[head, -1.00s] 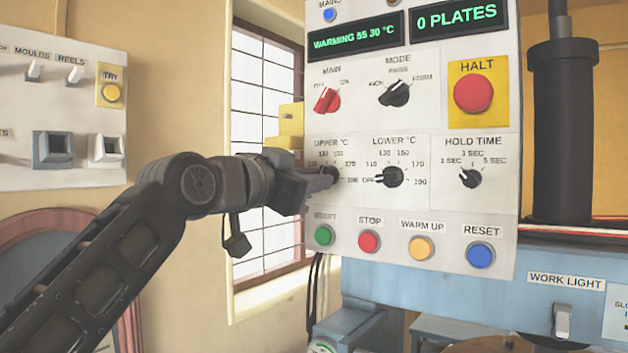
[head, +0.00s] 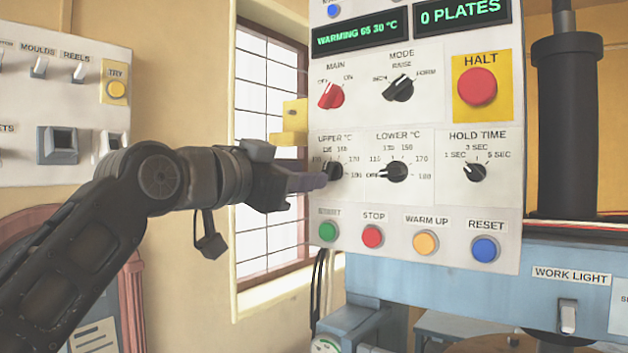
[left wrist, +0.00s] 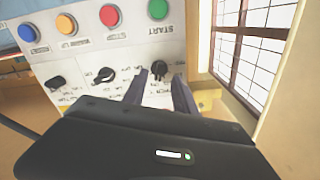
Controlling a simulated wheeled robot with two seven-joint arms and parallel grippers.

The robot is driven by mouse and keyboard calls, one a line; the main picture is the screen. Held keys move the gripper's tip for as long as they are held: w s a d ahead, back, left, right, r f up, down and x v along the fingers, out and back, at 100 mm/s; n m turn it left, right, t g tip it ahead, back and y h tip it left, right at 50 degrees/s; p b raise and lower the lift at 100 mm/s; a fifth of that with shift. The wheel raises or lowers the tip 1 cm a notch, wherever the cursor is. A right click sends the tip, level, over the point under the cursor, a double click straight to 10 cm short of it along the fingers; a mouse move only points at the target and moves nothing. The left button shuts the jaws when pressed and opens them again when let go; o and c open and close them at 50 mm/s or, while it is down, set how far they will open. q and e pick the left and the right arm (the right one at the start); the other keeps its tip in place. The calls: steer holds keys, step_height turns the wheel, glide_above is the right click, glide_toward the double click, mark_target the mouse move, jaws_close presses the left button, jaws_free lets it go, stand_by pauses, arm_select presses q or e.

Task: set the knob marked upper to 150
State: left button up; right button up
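The black knob under the label UPPER °C (head: 335,172) is on the white control panel, left of the LOWER knob (head: 396,172). Its pointer is partly hidden and too small to read against the scale. My left gripper (head: 322,181) points at the UPPER knob from the left. In the left wrist view, which is upside down, the open fingers (left wrist: 160,88) stand apart on either side of the UPPER knob (left wrist: 159,72), with visible space between fingers and knob. My right gripper is out of view.
The panel also carries the HOLD TIME knob (head: 475,172), red MAIN switch (head: 331,95), MODE knob (head: 398,88) and red HALT button (head: 477,86). START (head: 328,231) and STOP (head: 372,236) buttons sit just below. A barred window (head: 268,140) is behind the gripper.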

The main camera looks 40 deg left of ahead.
arm_select(q)
steer(key=s, duration=0.3)
steer(key=shift+s, duration=0.1)
stand_by(1.6)
